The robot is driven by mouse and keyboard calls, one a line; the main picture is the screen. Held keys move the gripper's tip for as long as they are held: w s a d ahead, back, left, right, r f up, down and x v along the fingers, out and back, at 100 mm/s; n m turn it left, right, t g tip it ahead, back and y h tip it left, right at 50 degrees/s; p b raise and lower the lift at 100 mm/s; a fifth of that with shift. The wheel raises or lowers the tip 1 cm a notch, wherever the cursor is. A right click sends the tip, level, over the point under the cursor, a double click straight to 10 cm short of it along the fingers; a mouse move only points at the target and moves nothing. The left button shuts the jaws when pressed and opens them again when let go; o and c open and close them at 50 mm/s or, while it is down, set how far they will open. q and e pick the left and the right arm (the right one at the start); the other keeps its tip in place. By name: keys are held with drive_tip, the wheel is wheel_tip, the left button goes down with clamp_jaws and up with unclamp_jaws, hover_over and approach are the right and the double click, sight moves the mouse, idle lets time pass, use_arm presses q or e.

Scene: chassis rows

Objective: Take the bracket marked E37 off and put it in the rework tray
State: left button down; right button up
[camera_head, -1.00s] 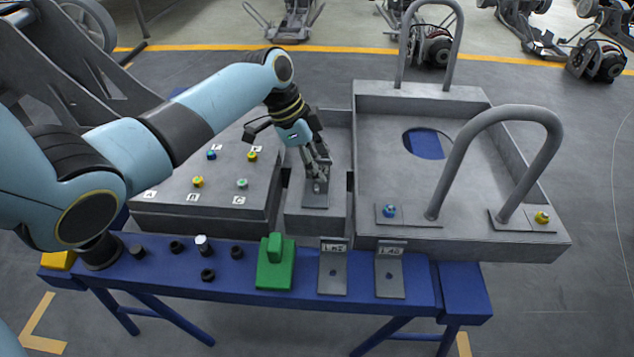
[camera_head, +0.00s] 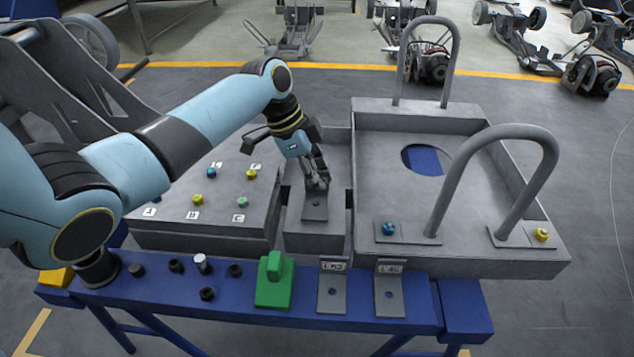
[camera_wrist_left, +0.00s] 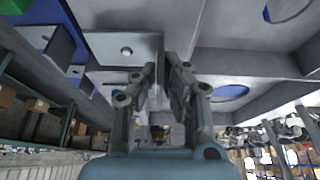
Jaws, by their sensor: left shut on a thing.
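A grey L-shaped bracket (camera_head: 315,208) stands on a narrow grey block between two larger grey chassis parts. Its flat foot has a hole and faces the bench. My left gripper (camera_head: 317,181) is shut on the bracket's upright plate. In the left wrist view its fingers (camera_wrist_left: 158,85) are on both sides of that plate, and the foot (camera_wrist_left: 126,50) shows beyond them. No marking is readable on this bracket because the gripper covers its upper part. I cannot make out a rework tray in either view. My right gripper is not in view.
Two labelled brackets (camera_head: 332,290) (camera_head: 389,292) stand on the blue bench, beside a green block (camera_head: 274,282) and several black caps. The right chassis part (camera_head: 470,255) has two tall hoop handles (camera_head: 500,180) and an oval opening. Coloured fasteners sit on the left part.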

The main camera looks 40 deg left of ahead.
sight(319, 193)
use_arm(q)
drive_tip(key=r, duration=0.3)
drive_tip(key=shift+s+d+p, duration=0.2)
drive_tip(key=shift+d+p, duration=0.1)
drive_tip(key=shift+d, duration=0.05)
drive_tip(key=s+d+r+p, duration=0.1)
drive_tip(key=s+d+r, duration=0.5)
drive_tip(key=d, duration=0.2)
drive_tip(key=shift+s+d+r+p, duration=0.2)
drive_tip(key=shift+d+p, duration=0.1)
drive_tip(key=shift+d, duration=0.1)
